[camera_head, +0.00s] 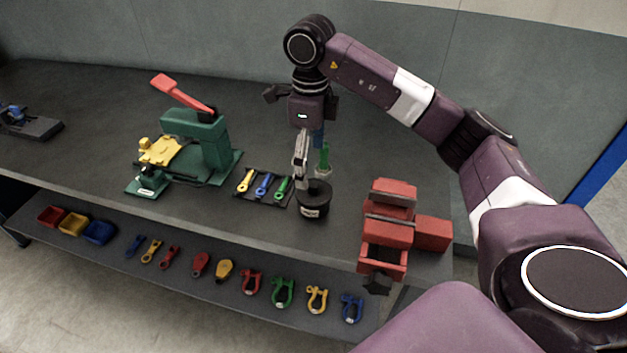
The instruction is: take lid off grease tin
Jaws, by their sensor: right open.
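A small dark round tin (314,206) with a pale label on its front stands upright on the bench, near the front edge. I take it to be the grease tin; its dark lid (320,187) is on top. My right gripper (301,181) points down from above, its fingers at the tin's upper left. It is open. I cannot tell whether a fingertip touches the lid. My left gripper is not in view.
A red vise (390,228) stands to the right of the tin. Small coloured tools (264,185) lie on a dark mat to the left, beside a green press (205,140). A green upright item (324,156) stands close behind the gripper. Shackles line the lower shelf (180,285).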

